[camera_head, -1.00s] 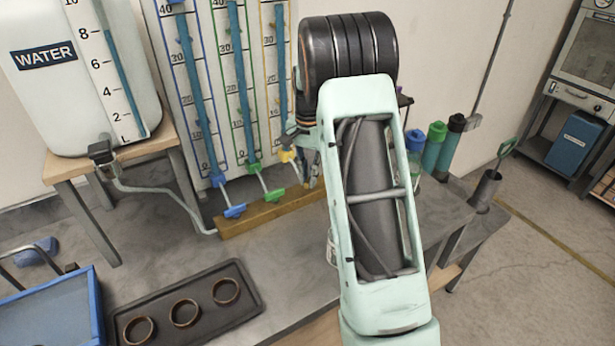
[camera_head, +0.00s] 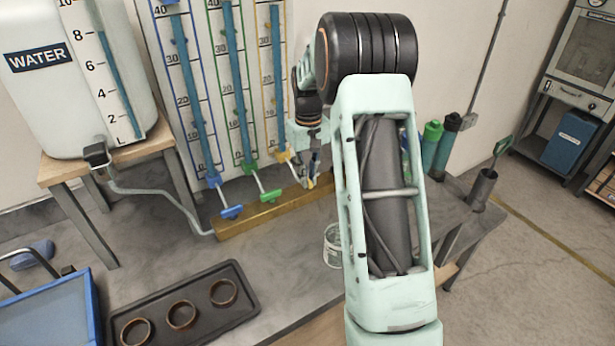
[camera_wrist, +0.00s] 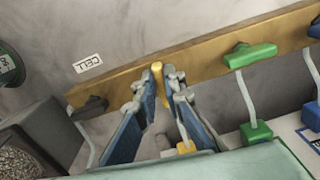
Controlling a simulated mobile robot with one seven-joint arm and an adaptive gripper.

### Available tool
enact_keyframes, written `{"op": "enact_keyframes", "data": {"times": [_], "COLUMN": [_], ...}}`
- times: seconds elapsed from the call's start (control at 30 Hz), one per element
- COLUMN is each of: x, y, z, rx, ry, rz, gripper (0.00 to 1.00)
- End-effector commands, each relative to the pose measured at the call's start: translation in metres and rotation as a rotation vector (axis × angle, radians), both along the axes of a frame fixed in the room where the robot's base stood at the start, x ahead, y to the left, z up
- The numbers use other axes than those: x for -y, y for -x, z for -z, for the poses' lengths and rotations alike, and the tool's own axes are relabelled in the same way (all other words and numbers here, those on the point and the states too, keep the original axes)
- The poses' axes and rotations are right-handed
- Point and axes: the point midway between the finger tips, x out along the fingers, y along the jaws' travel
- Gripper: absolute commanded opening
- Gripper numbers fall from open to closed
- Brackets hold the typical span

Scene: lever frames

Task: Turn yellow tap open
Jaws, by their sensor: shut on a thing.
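The yellow tap's handle (camera_wrist: 158,72) shows in the wrist view as a narrow yellow piece on the wooden rail. Its yellow fitting (camera_wrist: 186,147) is below it, partly hidden by a finger. My gripper (camera_wrist: 160,88) is shut on the handle, with one blue-padded finger on each side. In the head view my gripper (camera_head: 311,178) is at the right part of the rail, below the yellow-edged gauge (camera_head: 277,80). The yellow fitting (camera_head: 283,156) shows just left of it. The handle is mostly covered there by the fingers.
A green tap (camera_head: 270,196) and a blue tap (camera_head: 232,212) stand left on the wooden rail (camera_head: 255,218). A glass jar (camera_head: 332,248) stands on the bench before the rail. A dark tray (camera_head: 240,290) with rings lies at the front left.

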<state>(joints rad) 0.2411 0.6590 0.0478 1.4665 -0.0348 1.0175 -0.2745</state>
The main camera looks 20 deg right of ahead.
Motion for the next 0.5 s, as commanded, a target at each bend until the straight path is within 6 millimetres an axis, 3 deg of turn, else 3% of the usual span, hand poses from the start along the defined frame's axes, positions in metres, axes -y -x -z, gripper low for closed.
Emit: {"op": "enact_keyframes", "data": {"times": [0.5], "x": [0.0017], "y": [-0.0011], "z": [-0.001], "rx": [0.003], "ry": [0.001], "rz": [-0.12], "gripper": [0.0]}}
